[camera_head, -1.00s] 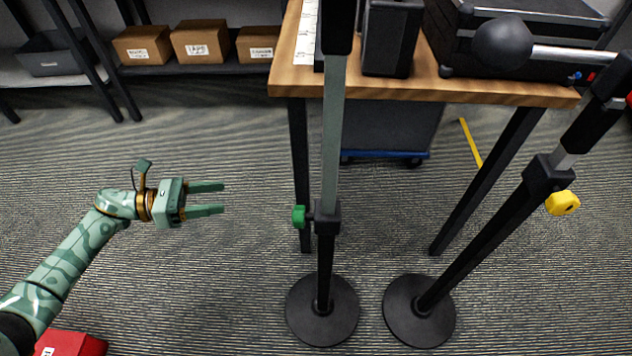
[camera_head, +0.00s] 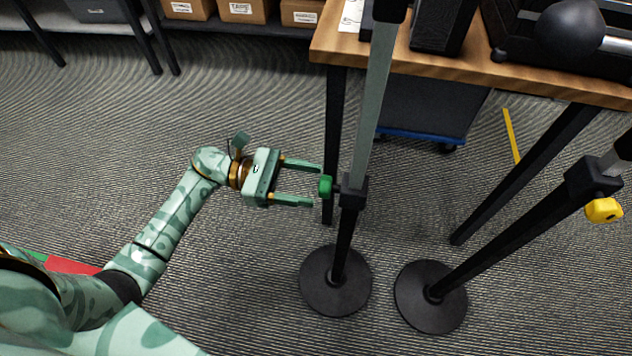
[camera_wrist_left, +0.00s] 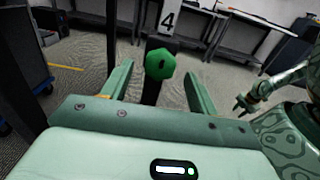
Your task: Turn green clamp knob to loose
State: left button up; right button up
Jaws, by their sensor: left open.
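The green clamp knob (camera_head: 326,187) sits on the left side of the black clamp (camera_head: 353,192) on the near stand's pole. My left gripper (camera_head: 318,187) is open, with its two fingertips just short of the knob or level with its near face. I see no contact between fingers and knob. A yellow knob (camera_head: 603,210) is on the clamp of the second stand at the right. My right gripper is not in the head view.
The stands have round black bases (camera_head: 335,281) on the carpet, close together. A wooden-topped table (camera_head: 470,72) with black legs and gear stands behind the poles. A shelf with cardboard boxes (camera_head: 243,10) is at the back left. Floor left of the gripper is clear.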

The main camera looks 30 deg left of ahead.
aim_at(325, 187)
pick_arm(q)
jog(key=x, duration=0.2)
jog(key=shift+d, duration=0.3)
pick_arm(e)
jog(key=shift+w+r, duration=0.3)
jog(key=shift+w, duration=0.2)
pick_arm(q)
jog(key=c, duration=1)
